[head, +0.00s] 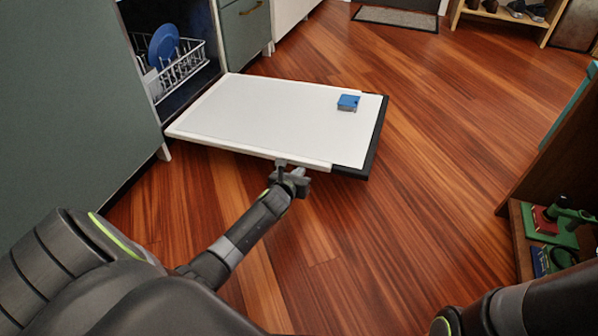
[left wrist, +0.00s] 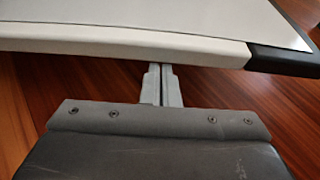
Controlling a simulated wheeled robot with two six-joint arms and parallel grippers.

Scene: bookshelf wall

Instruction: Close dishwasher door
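The dishwasher door (head: 270,118) is folded down and lies about level above the floor, its white inner face up and a dark strip along its outer end. A small blue block (head: 348,103) sits on that face. My left gripper (head: 291,174) is at the door's near side edge. In the left wrist view, its two fingers (left wrist: 161,82) are together with nothing visible between them, and their tips reach the underside of the door's white rim (left wrist: 120,45). I cannot tell whether they touch it. My right gripper is not in view.
The open dishwasher holds a white rack (head: 180,70) with a blue plate (head: 163,45). Grey-green cabinets (head: 65,100) stand at left. A wooden shelf (head: 555,165) with green and red objects stands at right. The wooden floor (head: 440,150) between is clear.

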